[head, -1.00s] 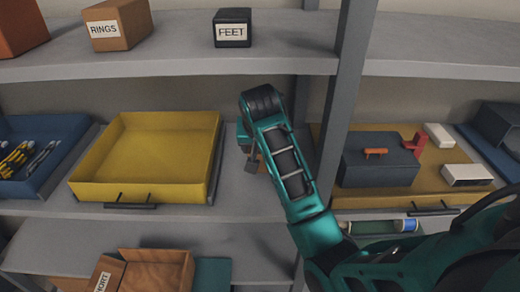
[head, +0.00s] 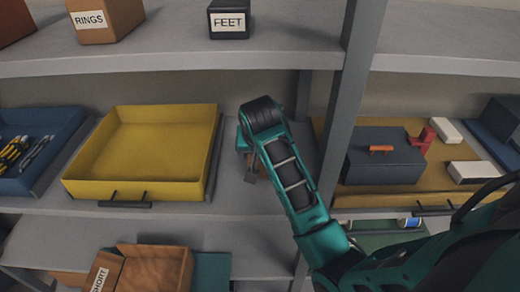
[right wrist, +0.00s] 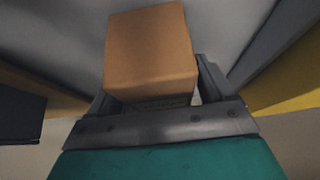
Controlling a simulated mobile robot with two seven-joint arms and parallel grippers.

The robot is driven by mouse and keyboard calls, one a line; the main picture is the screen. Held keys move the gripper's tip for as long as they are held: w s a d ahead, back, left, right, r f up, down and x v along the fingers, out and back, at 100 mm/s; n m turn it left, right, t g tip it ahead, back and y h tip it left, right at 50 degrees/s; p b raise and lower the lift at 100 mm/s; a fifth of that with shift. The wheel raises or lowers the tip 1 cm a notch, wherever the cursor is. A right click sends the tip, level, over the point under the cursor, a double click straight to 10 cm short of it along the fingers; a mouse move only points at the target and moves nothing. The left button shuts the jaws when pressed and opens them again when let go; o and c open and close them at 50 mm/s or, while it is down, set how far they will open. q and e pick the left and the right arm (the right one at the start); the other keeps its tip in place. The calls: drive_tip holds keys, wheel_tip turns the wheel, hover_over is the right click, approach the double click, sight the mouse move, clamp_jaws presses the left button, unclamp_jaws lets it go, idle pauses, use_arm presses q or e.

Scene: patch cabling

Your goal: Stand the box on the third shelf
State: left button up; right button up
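My right gripper (head: 250,163) is over the middle shelf (head: 236,196), between the yellow tray and the grey upright, with its arm reaching in from the lower right. In the right wrist view an orange-brown box (right wrist: 150,50) sits between its fingers, which appear to touch both sides. I cannot tell whether the box touches the shelf. My left gripper is not in view.
The yellow tray (head: 207,165) is just left of the gripper. The grey upright (head: 340,115) is close on its right. The upper shelf (head: 160,55) bears the RINGS box (head: 112,18) and FEET box (head: 230,20). A brown SHORT box (head: 120,275) stands below.

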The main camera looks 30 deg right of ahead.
drive_tip(key=shift+o, duration=0.4)
drive_tip(key=shift+a+r, duration=0.1)
drive_tip(key=shift+r, duration=0.4)
drive_tip(key=v, duration=0.7)
drive_tip(key=shift+s+f, duration=0.1)
drive_tip(key=shift+s, duration=0.05)
drive_tip(key=shift+f, duration=0.1)
